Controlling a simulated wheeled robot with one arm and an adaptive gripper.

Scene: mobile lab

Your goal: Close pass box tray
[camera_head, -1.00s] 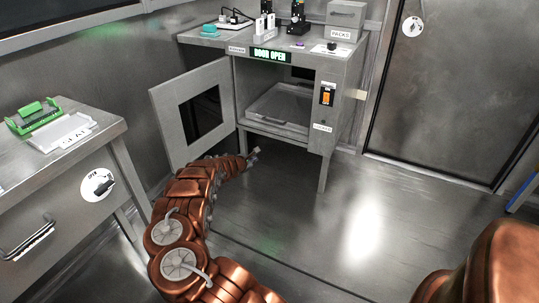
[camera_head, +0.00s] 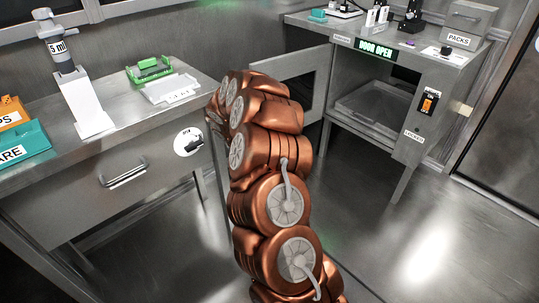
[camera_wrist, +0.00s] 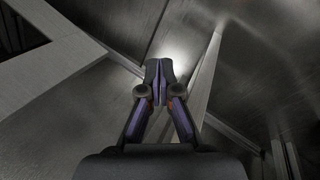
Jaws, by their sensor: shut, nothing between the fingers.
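The pass box (camera_head: 433,75) stands at the back right in the head view, with a lit "DOOR OPEN" sign (camera_head: 375,48). Its windowed door (camera_head: 322,66) is swung open to the left. A tray (camera_head: 378,104) lies inside the open compartment; I cannot tell how far it is slid in. My copper arm rises in the middle, in front of part of the door, and hides my gripper in the head view. In the wrist view my gripper (camera_wrist: 159,72) is shut and empty, its fingertips together. Metal surfaces lie beyond it; I cannot tell whether it touches any.
At left a bench (camera_head: 125,112) holds a 5 ml dispenser (camera_head: 62,48), a green rack (camera_head: 150,70), a white plate (camera_head: 172,88) and a teal box (camera_head: 22,146). Its drawer (camera_head: 70,205) has a handle. Open floor (camera_head: 420,235) lies at the right.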

